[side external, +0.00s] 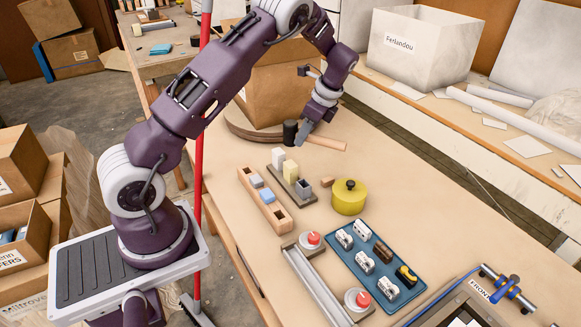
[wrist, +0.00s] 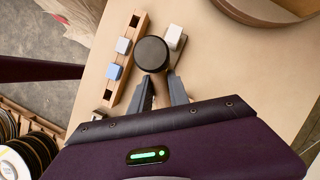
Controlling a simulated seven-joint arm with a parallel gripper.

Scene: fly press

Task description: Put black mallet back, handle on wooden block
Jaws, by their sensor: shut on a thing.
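The black mallet has a dark round head (side external: 290,132) and a light wooden handle (side external: 328,143). My gripper (side external: 304,138) is shut on the handle close to the head, at the far part of the bench beside a cardboard box. In the wrist view the head (wrist: 151,53) faces the camera, just beyond my gripper (wrist: 160,82), and hides much of the handle. Whether the mallet touches the bench is unclear. A small wooden block (side external: 326,183) lies on the bench beside the yellow tin, apart from the mallet; I cannot make it out in the wrist view.
The yellow round tin (side external: 349,197) and a blue tray (side external: 374,262) stand to the right. A cardboard box (side external: 284,92) is behind. Bench right of the handle is clear.

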